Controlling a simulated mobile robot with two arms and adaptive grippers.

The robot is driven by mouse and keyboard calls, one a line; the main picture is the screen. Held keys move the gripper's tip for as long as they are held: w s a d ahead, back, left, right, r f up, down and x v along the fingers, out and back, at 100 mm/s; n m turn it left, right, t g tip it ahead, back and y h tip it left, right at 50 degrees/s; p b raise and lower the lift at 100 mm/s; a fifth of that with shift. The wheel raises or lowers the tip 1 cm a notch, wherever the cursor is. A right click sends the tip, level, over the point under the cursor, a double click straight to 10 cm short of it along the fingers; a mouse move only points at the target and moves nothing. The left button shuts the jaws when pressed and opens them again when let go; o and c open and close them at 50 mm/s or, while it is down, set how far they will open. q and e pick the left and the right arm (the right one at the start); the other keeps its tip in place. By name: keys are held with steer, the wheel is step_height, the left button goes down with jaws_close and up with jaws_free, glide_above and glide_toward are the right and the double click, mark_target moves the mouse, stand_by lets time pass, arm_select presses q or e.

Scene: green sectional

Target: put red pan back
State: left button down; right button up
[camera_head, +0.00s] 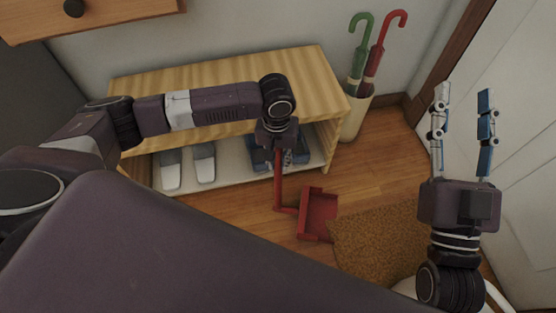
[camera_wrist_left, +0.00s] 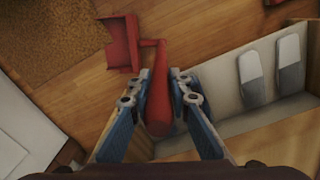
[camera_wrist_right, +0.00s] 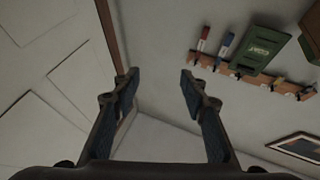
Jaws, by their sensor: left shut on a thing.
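The red pan (camera_head: 318,214) is a dustpan with a long upright red handle (camera_head: 279,182). Its scoop is low over the wooden floor, beside the mat; I cannot tell whether it touches the floor. My left gripper (camera_head: 280,156) is shut on the upper part of the handle, in front of the shoe bench. In the left wrist view the handle (camera_wrist_left: 158,98) runs between the two blue fingers, and the scoop (camera_wrist_left: 121,43) shows beyond. My right gripper (camera_head: 463,93) is open and empty, raised at the right near the white door. It also shows open in the right wrist view (camera_wrist_right: 157,78).
A light wooden shoe bench (camera_head: 310,75) holds grey slippers (camera_head: 204,163) on its lower shelf. A pale umbrella stand (camera_head: 354,118) with green and red umbrellas stands right of it. A brown mat (camera_head: 380,240) lies on the floor. A wall rack (camera_wrist_right: 250,74) shows in the right wrist view.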

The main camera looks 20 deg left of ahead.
arm_select(q)
steer(key=c, duration=1.8)
jaws_free()
